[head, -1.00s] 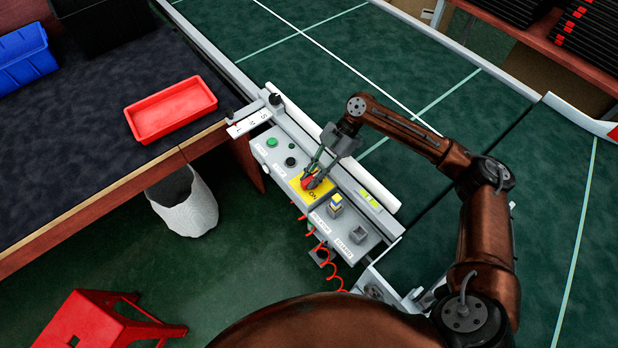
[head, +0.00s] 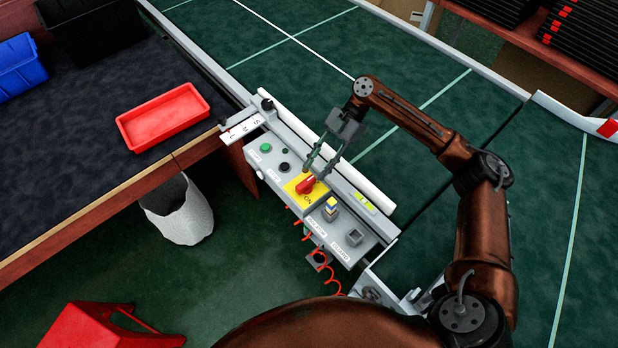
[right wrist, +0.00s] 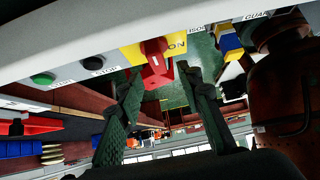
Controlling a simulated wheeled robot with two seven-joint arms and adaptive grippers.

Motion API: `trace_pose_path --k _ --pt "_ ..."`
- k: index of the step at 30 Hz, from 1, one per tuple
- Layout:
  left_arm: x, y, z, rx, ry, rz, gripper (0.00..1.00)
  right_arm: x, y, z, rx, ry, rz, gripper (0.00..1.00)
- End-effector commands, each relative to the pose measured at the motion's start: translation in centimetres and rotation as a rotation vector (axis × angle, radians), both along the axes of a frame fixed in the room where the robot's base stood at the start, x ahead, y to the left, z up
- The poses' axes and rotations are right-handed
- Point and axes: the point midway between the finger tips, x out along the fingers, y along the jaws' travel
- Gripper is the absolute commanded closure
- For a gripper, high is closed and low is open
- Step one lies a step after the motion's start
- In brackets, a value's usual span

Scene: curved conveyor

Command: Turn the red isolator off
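The red isolator (head: 306,184) is a rotary knob on a yellow plate (head: 296,195) on the grey control panel (head: 268,160). The word ON shows on the plate beside it. In the right wrist view the red knob (right wrist: 155,62) is ahead, near the gap between my fingers. My right gripper (head: 318,166) is open and empty, just above and behind the knob, apart from it as far as I can tell. Its two fingers also show in the right wrist view (right wrist: 155,85). My left gripper is not in view.
Beside the isolator are a green button (head: 265,148), a black button (head: 285,167) and a blue-yellow block on a grey base (head: 330,208). A white rail (head: 330,155) runs behind the panel. A red tray (head: 163,117) lies on the left bench.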

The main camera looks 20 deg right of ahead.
Motion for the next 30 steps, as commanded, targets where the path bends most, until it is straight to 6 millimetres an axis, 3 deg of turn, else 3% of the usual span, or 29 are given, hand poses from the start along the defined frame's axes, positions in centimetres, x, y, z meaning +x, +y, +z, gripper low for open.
trace_pose_path --k 4,10,30 --pt "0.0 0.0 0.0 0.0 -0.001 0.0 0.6 0.7 -2.0 2.0 0.0 -0.001 -0.003 0.67" --pt "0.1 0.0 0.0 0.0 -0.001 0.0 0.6 1.1 -3.4 3.4 0.0 0.001 -0.001 0.67" --pt "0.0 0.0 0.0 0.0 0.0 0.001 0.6 1.1 -3.6 3.7 0.0 0.001 0.001 0.67"
